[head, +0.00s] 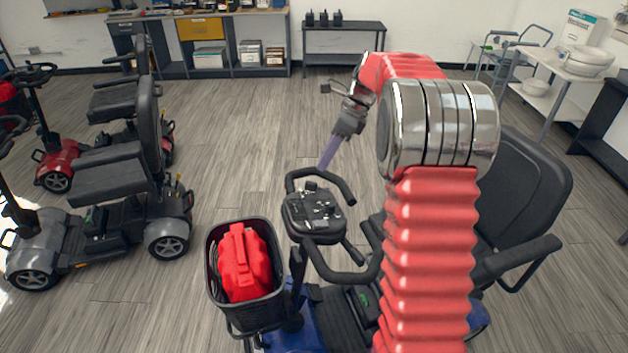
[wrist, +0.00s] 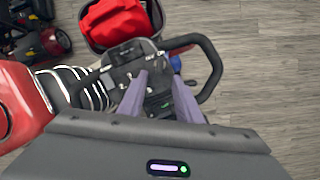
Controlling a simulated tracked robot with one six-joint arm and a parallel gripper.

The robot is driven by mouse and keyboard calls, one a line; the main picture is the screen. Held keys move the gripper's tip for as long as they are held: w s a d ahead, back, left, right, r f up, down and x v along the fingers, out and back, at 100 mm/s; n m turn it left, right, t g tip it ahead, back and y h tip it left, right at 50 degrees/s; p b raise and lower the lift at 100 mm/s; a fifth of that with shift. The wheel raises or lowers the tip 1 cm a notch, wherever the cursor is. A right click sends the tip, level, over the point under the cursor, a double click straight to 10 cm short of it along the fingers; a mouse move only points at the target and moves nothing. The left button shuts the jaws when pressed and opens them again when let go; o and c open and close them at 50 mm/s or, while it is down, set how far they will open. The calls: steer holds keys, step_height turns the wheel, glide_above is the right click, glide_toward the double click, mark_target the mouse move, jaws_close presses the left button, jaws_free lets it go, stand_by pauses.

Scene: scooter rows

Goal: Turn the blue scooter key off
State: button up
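The blue scooter (head: 290,330) stands in front of me, its body partly hidden by my arm. Its dark console (head: 314,212) sits between looped black handlebars and also shows in the wrist view (wrist: 125,72). Small controls are on the console, but I cannot make out the key or its position. My gripper (head: 323,170) has purple fingers that point down over the console's far side in the head view. In the wrist view my gripper (wrist: 160,78) is open, with a gap between its fingers and nothing visibly held.
A black basket (head: 213,285) holding a red bag (head: 243,262) is at the scooter's front. The scooter's black seat (head: 525,190) is at right. Other scooters (head: 110,220) stand at left. A workbench (head: 275,45) and a low black shelf (head: 343,35) line the back. Floor between is clear.

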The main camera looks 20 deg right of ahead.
mark_target(312, 182)
steer(key=x, duration=0.9)
steer(key=shift+f, duration=0.25)
jaws_close()
